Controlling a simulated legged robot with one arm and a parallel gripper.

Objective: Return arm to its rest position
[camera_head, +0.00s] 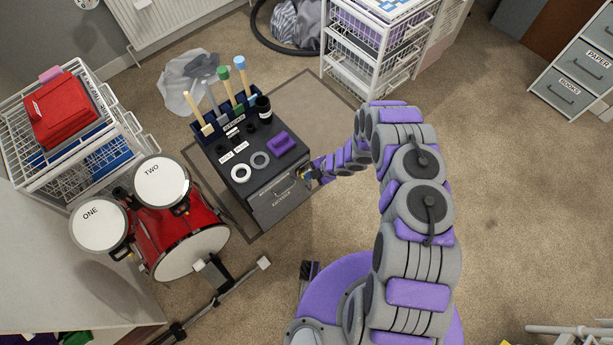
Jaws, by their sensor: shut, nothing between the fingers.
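My arm reaches up from my purple and grey base at the bottom and bends over to the left in the head view. My gripper (308,174) is at the right front edge of a dark grey cabinet (281,205) with a drawer. The gripper is small in this view, and its fingertips are close to the cabinet front. I cannot tell whether they touch it. No object shows in the gripper. The drawer front carries a label and looks closed.
On the cabinet top are a purple block (281,143), a white ring (241,173) and several drumsticks or mallets in a dark holder. Red drums (187,232) stand left. White wire baskets (372,55) stand behind. Carpet at right is clear up to a grey filing cabinet (574,85).

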